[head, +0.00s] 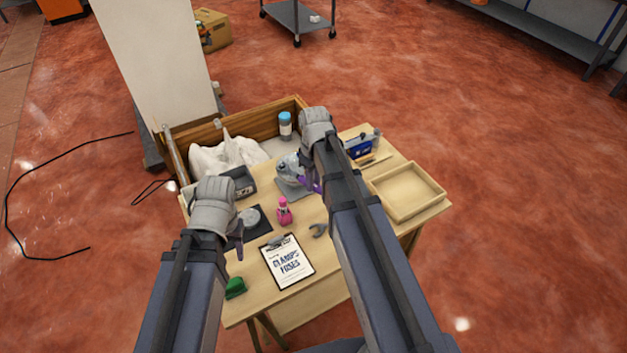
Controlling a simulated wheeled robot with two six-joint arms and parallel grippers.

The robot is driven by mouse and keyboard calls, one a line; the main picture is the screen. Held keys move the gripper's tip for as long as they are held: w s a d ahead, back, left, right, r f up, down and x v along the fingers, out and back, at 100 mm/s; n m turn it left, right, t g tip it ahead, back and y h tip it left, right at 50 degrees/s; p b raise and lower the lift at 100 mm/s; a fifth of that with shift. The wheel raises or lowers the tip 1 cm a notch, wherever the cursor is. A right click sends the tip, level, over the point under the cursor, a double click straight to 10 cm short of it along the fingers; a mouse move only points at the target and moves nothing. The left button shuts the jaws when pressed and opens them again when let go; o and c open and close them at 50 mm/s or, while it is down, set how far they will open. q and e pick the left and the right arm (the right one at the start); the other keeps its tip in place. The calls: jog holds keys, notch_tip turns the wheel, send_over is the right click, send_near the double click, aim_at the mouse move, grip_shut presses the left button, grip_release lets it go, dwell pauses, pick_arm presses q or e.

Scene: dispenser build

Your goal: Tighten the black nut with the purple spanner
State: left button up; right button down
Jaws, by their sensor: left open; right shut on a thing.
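The purple spanner (309,183) shows in the head view in the middle of the table, partly behind my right arm. My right gripper (307,163) is shut on it, beside a grey device (290,184) on the table. The gripper hides part of this device. I cannot make out the black nut; it is too small or hidden. My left gripper (231,232) is open and empty over the table's left part, near a round grey piece on a dark mat (264,214).
A pink bottle (284,212), a grey wrench-like tool (318,230), a clipboard (287,262) and a green item (235,288) lie in front. An empty wooden tray (405,190) is at right, a blue box (360,146) behind. A wooden crate (255,116) stands behind the table.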

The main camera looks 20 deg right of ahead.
jog(key=shift+a, duration=0.1)
jog(key=shift+s+a+m, duration=0.3)
jog(key=shift+a+m, duration=0.2)
jog(key=shift+m, duration=0.1)
jog(key=shift+s+a+m, duration=0.3)
jog(key=shift+a+m, duration=0.15)
jog(key=shift+m, duration=0.15)
jog(key=shift+a, duration=0.1)
jog(key=shift+s+a+m, duration=0.2)
jog(key=shift+a+m, duration=0.35)
jog(key=shift+a, duration=0.05)
jog(key=shift+s+a+m, duration=0.15)
jog(key=shift+a+m, duration=0.4)
jog(key=shift+a, duration=0.15)
jog(key=shift+d, duration=0.35)
